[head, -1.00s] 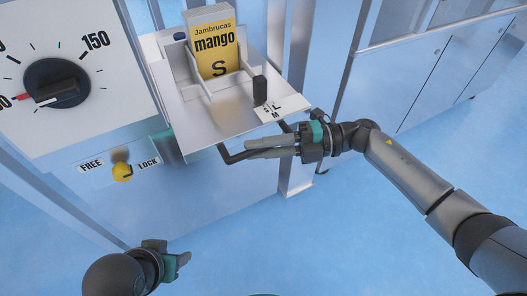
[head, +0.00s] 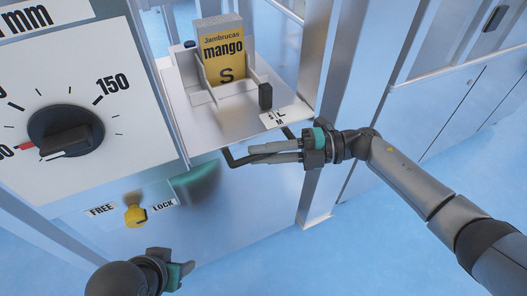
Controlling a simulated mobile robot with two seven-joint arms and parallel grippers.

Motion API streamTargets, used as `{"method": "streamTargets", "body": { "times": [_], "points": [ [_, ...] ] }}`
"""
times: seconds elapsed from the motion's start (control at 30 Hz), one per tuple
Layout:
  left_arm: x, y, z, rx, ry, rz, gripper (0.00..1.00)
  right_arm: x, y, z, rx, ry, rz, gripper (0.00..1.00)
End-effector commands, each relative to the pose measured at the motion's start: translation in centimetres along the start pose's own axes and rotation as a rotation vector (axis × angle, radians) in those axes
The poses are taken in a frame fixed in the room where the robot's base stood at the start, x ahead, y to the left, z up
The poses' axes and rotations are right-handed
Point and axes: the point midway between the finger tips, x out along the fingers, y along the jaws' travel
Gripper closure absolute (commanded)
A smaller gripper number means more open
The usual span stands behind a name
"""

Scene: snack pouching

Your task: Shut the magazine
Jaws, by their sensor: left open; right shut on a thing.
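The magazine (head: 220,130) is a pale metal drawer tray standing out from the front of the machine. It holds an upright stack with a yellow mango pouch (head: 224,58) in front, marked S. A dark bar handle (head: 236,162) runs under its front edge. My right gripper (head: 262,154) is shut on the handle, its fingers reaching in from the right. My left gripper (head: 181,275) is open and empty, low at the left, apart from the magazine.
A dial panel (head: 60,90) is left of the magazine. Below it is a yellow knob (head: 135,215) between FREE and LOCK labels; its setting is unclear. A black slider (head: 265,96) stands on the tray's right side. Blue floor (head: 350,260) is open at the lower right.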

Motion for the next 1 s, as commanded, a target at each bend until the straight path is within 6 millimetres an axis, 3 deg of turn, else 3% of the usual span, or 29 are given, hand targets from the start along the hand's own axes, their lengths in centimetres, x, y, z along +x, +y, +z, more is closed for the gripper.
{"method": "streamTargets", "body": {
  "times": [0.37, 0.4, 0.63, 1.0],
  "points": [
    [-0.01, 0.05, 0.02, 0.000, 0.000, 0.001, 0.50, -0.05, 0.34, 0.48, -0.007, -0.014, 0.004, 1.00],
    [-0.01, 0.05, 0.02, 0.000, -0.001, 0.001, 0.50, -0.05, 0.35, 0.48, -0.007, -0.014, 0.004, 0.78],
    [0.03, 0.06, 0.11, 0.000, -0.003, 0.001, 0.50, 0.00, 0.24, 0.31, -0.005, -0.009, 0.003, 0.52],
    [0.15, 0.06, 0.26, 0.000, -0.008, 0.001, 0.50, 0.01, 0.13, 0.19, -0.003, -0.005, 0.001, 0.50]
  ]
}}
